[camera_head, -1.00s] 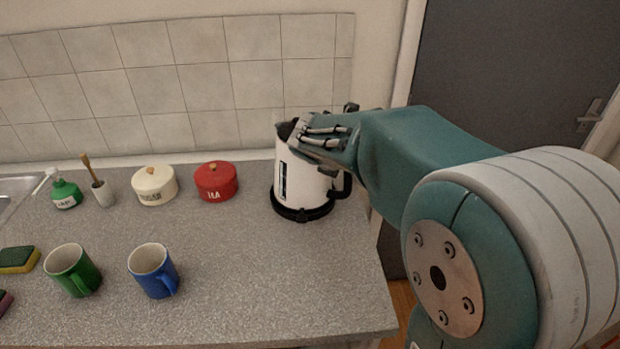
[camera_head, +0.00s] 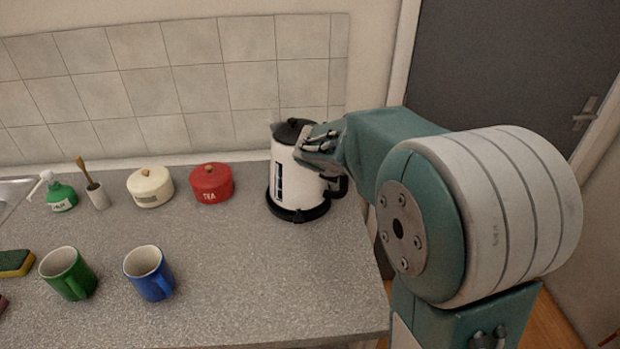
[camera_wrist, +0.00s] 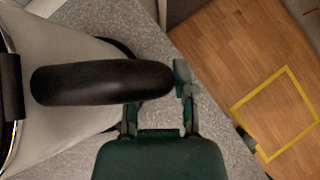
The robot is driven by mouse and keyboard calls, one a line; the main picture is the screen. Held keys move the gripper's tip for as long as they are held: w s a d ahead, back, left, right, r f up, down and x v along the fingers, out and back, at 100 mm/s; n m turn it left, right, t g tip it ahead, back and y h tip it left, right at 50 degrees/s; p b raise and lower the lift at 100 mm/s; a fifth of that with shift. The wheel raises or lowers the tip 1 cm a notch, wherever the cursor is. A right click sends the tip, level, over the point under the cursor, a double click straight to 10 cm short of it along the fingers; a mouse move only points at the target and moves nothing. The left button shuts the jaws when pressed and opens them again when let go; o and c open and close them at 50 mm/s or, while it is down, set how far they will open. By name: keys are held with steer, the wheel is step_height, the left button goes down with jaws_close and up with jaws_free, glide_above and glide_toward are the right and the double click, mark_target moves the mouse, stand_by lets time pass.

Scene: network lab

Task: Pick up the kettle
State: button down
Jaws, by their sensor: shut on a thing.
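The white kettle (camera_head: 290,172) with a black lid and black handle stands upright at the right end of the counter, on its round black base (camera_head: 296,214). My gripper (camera_head: 318,148) is at the kettle's right side, over the upper handle, and hides part of it. In the wrist view, my gripper (camera_wrist: 157,90) has its fingers on either side of the end of the black handle (camera_wrist: 95,82), shut on it. The white kettle body (camera_wrist: 60,45) fills the left of that view. No gap shows between kettle and base.
On the grey counter (camera_head: 235,255) are a red tea tin (camera_head: 211,185), cream tin (camera_head: 150,189), brush pot (camera_head: 97,196), green soap bottle (camera_head: 60,194), green mug (camera_head: 68,275), blue mug (camera_head: 149,275) and sponge (camera_head: 14,263). The counter edge is right of the kettle; a tiled wall (camera_head: 200,90) is behind.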

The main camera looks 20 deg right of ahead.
steer(key=shift+a+r, duration=0.1)
steer(key=shift+a, duration=0.05)
steer(key=shift+r, duration=0.1)
